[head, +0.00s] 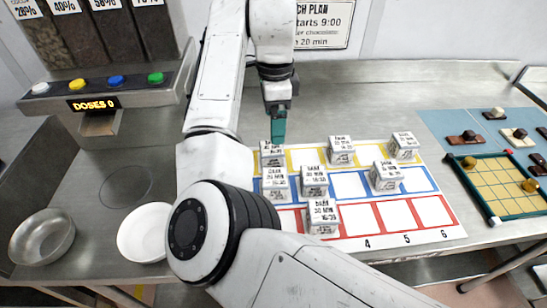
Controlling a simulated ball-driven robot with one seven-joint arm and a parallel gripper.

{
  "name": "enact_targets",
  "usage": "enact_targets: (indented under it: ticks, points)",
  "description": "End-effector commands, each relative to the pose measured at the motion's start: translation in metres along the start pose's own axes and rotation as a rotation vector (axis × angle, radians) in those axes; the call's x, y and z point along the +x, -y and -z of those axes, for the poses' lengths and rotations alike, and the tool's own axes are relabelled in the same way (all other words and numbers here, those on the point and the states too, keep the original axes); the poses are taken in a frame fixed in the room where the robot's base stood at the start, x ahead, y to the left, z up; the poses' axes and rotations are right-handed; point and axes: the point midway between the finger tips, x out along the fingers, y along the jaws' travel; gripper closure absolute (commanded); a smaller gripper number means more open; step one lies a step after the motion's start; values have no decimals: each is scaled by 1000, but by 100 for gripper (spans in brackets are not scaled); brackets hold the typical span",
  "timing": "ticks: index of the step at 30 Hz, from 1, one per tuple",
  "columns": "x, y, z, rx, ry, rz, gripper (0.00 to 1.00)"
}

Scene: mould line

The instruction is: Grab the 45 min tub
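Several small white tubs with printed labels stand on a grid mat (354,218) with yellow, blue and red rows. The print is too small for me to tell surely which is the 45 min tub. My gripper (278,138), with teal fingers, points down just above the back-left tub (272,156) in the yellow row. I cannot tell whether the fingers touch it or how far apart they are. Other tubs stand at the back middle (341,151), back right (404,146), middle left (275,184), middle (314,182), middle right (386,177) and front (322,217).
A green-framed yellow grid tray (500,184) and a blue mat (452,122) with small pieces lie at right. A dispenser with coloured buttons (116,80) stands at left, above a metal bowl (43,238) and white plate (146,232). The counter behind the tubs is clear.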

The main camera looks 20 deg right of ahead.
Motion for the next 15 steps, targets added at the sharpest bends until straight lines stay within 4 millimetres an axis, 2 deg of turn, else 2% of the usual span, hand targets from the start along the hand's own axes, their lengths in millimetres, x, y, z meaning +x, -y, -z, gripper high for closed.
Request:
enact_targets:
  ticks: [7, 15]
  points:
    - [37, 0, 0, 0, -1, -4, 8]
    - [57, 1, -2, 0, 0, -3, 8]
